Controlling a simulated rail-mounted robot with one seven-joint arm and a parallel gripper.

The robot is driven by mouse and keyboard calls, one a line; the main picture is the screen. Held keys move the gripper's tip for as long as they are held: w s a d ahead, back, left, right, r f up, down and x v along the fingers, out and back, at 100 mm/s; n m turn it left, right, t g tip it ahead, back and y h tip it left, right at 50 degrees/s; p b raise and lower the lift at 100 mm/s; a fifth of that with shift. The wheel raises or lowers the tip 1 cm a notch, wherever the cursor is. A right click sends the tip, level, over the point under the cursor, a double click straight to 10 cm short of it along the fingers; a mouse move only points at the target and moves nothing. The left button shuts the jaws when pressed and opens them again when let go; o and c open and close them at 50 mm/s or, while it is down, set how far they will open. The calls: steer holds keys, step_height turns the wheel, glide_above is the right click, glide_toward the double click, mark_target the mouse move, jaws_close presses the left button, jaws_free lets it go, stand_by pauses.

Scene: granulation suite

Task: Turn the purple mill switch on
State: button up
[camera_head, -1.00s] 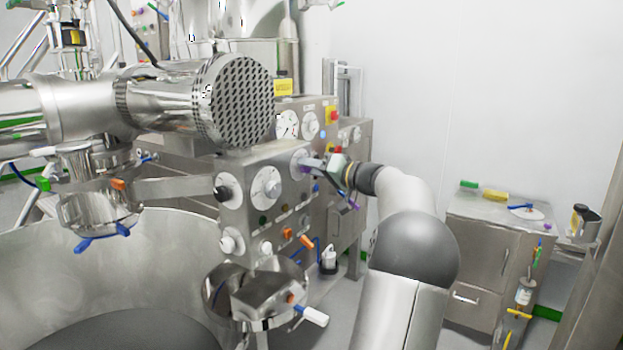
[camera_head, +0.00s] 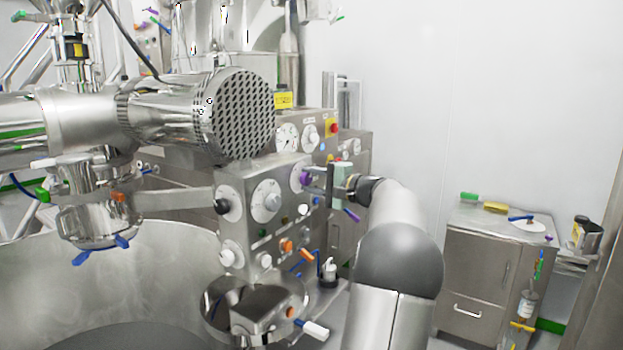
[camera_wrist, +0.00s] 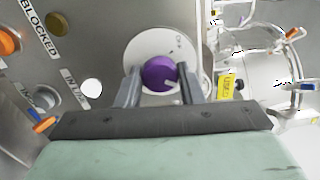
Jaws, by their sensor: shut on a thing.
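The purple mill switch (camera_wrist: 160,73) is a round knob on a white dial plate on the steel control panel, seen in the middle of the wrist view. In the head view the purple switch (camera_head: 304,178) shows at the panel's upper right. My gripper (camera_wrist: 157,82) has one finger on each side of the knob and is shut on it. In the head view my gripper (camera_head: 312,180) reaches the panel from the right. The fingers hide the knob's lower sides, and I cannot make out the knob's pointer.
The panel (camera_head: 243,230) carries a larger white dial (camera_head: 266,200), a black knob (camera_head: 222,206) and orange switches (camera_head: 287,246) close by. A perforated steel cylinder (camera_head: 236,113) overhangs the panel. A steel cabinet (camera_head: 480,250) stands at the right, with open floor before it.

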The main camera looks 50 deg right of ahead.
steer(key=shift+m+p, duration=0.4)
steer(key=shift+m, duration=0.8)
steer(key=o, duration=1)
steer(key=shift+s, duration=0.15)
steer(key=s+d+b, duration=0.1)
steer(key=s+b, duration=0.2)
steer(key=s, duration=1.4)
steer(key=shift+d, duration=0.15)
steer(key=shift+f, duration=0.1)
